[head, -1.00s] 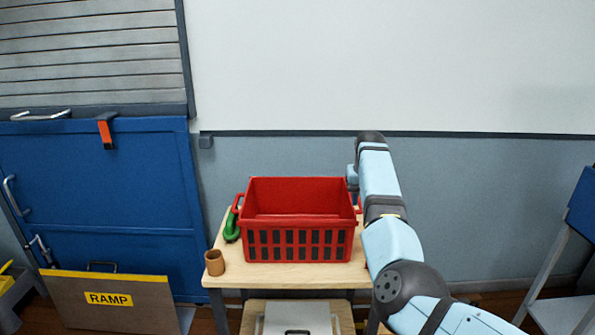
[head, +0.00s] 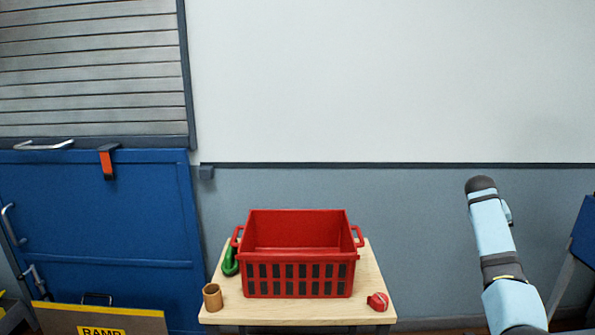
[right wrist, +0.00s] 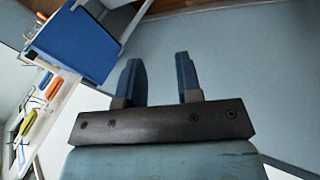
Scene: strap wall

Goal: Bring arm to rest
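My right arm (head: 490,235) reaches up at the right of the head view, clear of the table; its gripper is hidden there behind the arm. In the right wrist view my right gripper (right wrist: 158,78) has its two blue fingers apart with nothing between them. My left gripper is in neither view.
A red crate (head: 300,262) stands on a wooden table (head: 375,270). Beside it are a brown cup (head: 212,297), a green object (head: 230,262) and a red round object (head: 377,301). A ramp board (head: 60,318) leans by the blue door (head: 100,215). A blue cabinet (right wrist: 78,42) shows in the wrist view.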

